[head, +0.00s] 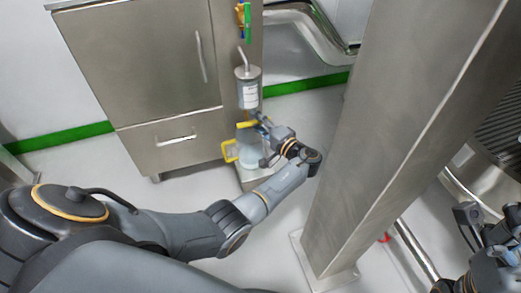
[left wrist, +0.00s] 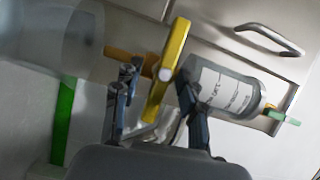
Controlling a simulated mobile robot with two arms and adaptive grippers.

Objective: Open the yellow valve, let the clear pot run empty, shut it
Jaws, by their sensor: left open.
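The clear pot (head: 249,92), with a white printed label and a metal lid, is on the front of the steel cabinet; it lies sideways in the left wrist view (left wrist: 228,92). The yellow valve (head: 247,125) is just below it, and its lever (left wrist: 168,70) is large in the left wrist view. My left gripper (head: 262,128) is open at the valve. Its fingers (left wrist: 156,98) stand either side of the lever; whether they touch it is unclear. My right gripper (head: 492,228) is at the lower right, partly cut off, its jaws unclear.
A clear jug (head: 250,154) with a yellow handle stands below the valve on a low steel stand (head: 250,177). A thick steel column (head: 385,130) rises right of my left arm. Open floor (head: 190,185) lies before the cabinet (head: 140,65).

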